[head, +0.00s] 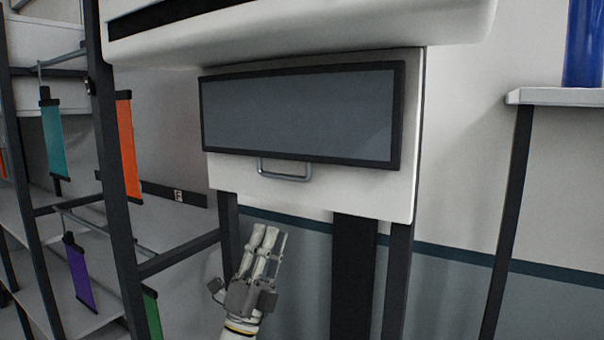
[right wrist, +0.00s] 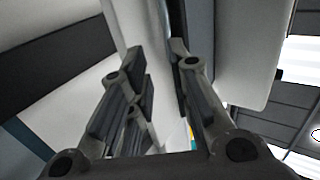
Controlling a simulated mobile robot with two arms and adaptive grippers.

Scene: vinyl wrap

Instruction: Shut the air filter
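The air filter (head: 300,112) is a grey panel in a black frame, set in a white housing under a large white machine. A grey bar handle (head: 284,176) sits at its lower edge. I cannot tell whether the panel stands ajar. My right gripper (head: 266,230) is below and slightly left of the handle, apart from it, with its fingers pointing up. In the right wrist view, its fingers (right wrist: 155,58) are spread with a gap between them and hold nothing. My left gripper is not in view.
A dark rack (head: 118,180) with hanging coloured sheets stands at the left. Dark posts (head: 354,270) stand below the housing. A white shelf (head: 560,97) with a blue cylinder (head: 585,42) is at the right. The space just below the handle looks clear.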

